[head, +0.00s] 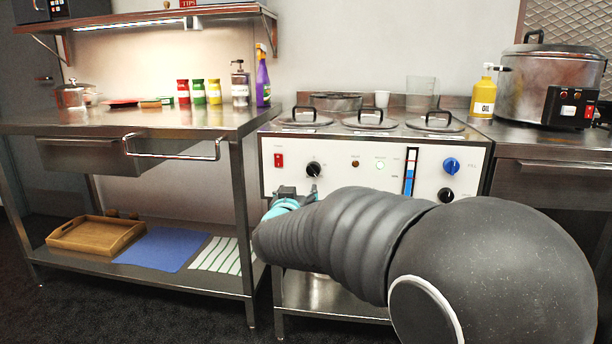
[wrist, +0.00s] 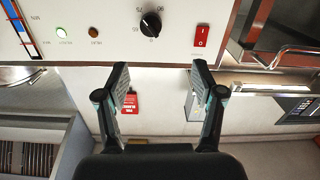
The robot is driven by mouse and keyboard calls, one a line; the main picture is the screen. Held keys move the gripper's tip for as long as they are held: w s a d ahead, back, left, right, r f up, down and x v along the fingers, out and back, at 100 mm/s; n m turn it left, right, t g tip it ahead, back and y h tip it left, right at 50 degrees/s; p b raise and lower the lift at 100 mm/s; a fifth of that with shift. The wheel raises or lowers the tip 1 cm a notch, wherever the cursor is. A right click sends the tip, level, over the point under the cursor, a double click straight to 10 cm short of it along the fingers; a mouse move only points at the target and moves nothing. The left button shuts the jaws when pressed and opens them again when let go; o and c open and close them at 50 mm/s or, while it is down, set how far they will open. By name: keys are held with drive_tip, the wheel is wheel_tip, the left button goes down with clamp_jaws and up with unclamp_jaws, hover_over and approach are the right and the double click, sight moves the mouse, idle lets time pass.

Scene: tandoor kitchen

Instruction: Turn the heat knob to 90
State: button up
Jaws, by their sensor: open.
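The control panel (head: 335,180) is a white front below the hotplates. A black round knob (head: 314,169) with a number scale sits at its left, between a red switch (head: 279,160) and a brown indicator. In the wrist view, which is upside down, the black knob (wrist: 151,24) shows at the top with numbers around it; its exact setting is too small to read. My gripper (wrist: 160,72) is open and empty, its two fingers on either side below the knob in the picture, apart from it. In the head view my gripper (head: 298,192) is just below the knob, partly hidden by my arm.
A blue knob (head: 451,165) and another black knob (head: 446,195) are at the panel's right, past a blue-and-red gauge (head: 410,171). Lidded pans stand on top. A steel table (head: 190,121) with a projecting drawer handle (head: 175,157) is at the left.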

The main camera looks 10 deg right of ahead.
sight(312, 173)
drive_tip(key=shift+m+h, duration=0.4)
drive_tip(key=shift+h, duration=0.4)
drive_tip(key=x, duration=1.4)
drive_tip(key=shift+w+d+f, duration=0.25)
drive_tip(key=shift+f, duration=0.15)
drive_tip(key=c, duration=1.1)
